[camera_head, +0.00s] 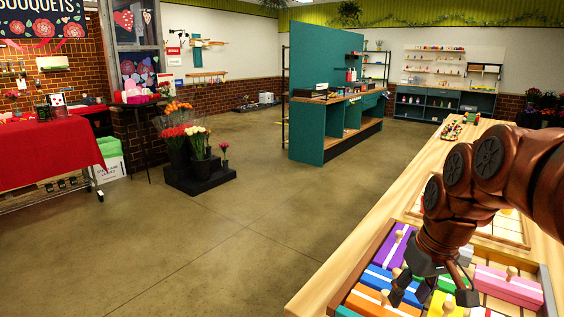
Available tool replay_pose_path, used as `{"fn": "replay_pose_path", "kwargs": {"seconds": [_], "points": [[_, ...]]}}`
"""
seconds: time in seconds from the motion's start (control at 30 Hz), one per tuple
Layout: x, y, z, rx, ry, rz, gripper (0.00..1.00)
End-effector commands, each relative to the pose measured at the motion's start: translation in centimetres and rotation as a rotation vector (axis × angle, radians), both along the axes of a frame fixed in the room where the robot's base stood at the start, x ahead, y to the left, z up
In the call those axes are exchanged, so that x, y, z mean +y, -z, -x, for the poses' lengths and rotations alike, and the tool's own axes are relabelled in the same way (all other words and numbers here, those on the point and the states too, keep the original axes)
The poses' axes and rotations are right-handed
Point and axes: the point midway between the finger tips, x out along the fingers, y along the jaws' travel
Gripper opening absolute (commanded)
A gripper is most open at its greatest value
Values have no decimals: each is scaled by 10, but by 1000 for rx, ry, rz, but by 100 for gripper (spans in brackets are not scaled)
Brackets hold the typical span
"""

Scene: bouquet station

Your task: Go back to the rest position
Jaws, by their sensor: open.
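My gripper (424,287) hangs from my copper-coloured arm at the right of the head view. It points down over a wooden tray (366,262) of coloured blocks, with its fingers apart. Purple (394,247), blue (380,284), orange (368,303) and pink (508,287) blocks show around it, several with wooden knobs and white stripes. A green block and a yellow block (441,304) lie close by the fingers. I cannot tell whether the fingers touch any block.
The tray stands on a long wooden table (360,236) running to the back right. Behind my arm lies a board (505,228). A teal divider with a counter (325,105) stands mid-room. Flower buckets (190,150) and a red-clothed table (45,155) are at left. Open floor (230,220) lies between.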

Motion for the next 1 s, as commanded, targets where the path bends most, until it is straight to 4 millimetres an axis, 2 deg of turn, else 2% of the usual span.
{"fn": "replay_pose_path", "kwargs": {"seconds": [0.03, 0.2, 0.4, 0.5, 0.6, 0.7, 0.87, 0.93, 1.0], "points": [[12, 0, 19, 26, 0, 7, 50], [40, 16, 83, 114, 28, 31, 50], [56, 38, 159, 211, 83, 69, 50], [58, 47, 189, 248, 114, 88, 50], [58, 54, 210, 274, 136, 101, 50], [58, 59, 221, 289, 150, 108, 50], [58, 60, 225, 293, 156, 110, 50], [58, 60, 225, 293, 156, 110, 43], [58, 60, 225, 293, 156, 110, 42]]}}
